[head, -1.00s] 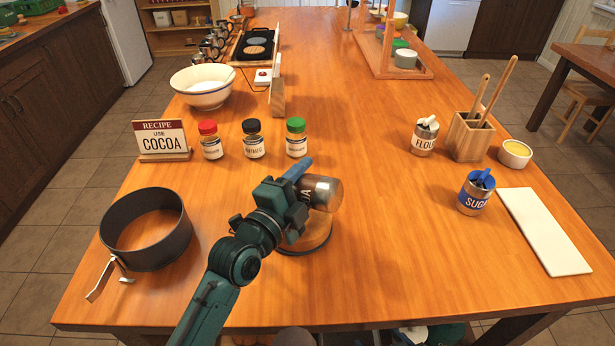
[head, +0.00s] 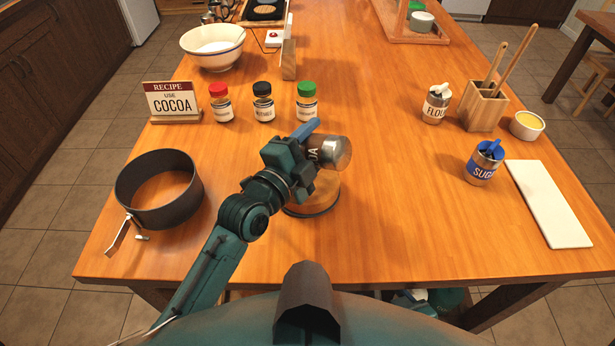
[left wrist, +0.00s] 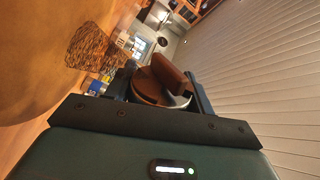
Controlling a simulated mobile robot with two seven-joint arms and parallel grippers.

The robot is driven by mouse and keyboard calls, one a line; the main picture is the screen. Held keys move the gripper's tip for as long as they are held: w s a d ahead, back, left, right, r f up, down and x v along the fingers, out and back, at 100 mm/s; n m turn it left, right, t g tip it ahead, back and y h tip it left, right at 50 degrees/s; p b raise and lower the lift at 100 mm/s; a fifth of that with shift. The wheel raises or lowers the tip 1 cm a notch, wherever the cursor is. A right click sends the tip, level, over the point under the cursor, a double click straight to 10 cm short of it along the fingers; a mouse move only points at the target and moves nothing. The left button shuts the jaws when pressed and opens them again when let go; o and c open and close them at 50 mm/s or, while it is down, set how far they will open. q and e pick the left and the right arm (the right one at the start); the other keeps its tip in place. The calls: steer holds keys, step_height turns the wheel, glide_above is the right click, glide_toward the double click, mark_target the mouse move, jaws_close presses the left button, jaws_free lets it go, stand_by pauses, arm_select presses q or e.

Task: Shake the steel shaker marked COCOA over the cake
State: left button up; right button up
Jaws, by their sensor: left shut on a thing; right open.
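My left gripper (head: 300,160) is shut on the steel shaker (head: 335,154), just left of the table's middle. The shaker lies nearly sideways, its bare steel end to the right. Only the last letters of its marking show; the gripper covers the rest. The round golden-brown cake (head: 322,194) is below it, partly hidden by gripper and shaker. In the left wrist view a brown, steel-rimmed part of the held shaker (left wrist: 160,88) shows between the fingers. I cannot make out any powder falling.
A recipe card (head: 172,98) reads "USE COCOA". Red-, black- and green-lidded jars (head: 263,108) stand behind the gripper. A dark ring pan (head: 160,205) is at left. Flour (head: 435,106) and sugar (head: 482,165) tins and a white board (head: 548,203) are at right.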

arm_select(q)
steer(key=shift+f, duration=0.1)
arm_select(e)
steer(key=shift+s+f, duration=0.15)
arm_select(q)
steer(key=shift+f, duration=0.3)
arm_select(e)
steer(key=shift+s+f, duration=0.2)
steer(key=shift+f, duration=0.2)
arm_select(q)
steer(key=shift+r+p, duration=0.45)
arm_select(e)
steer(key=shift+w+r, duration=0.1)
steer(key=shift+r, duration=0.6)
arm_select(q)
steer(key=shift+f, duration=0.1)
steer(key=shift+f, duration=0.1)
arm_select(e)
steer(key=shift+w, duration=0.15)
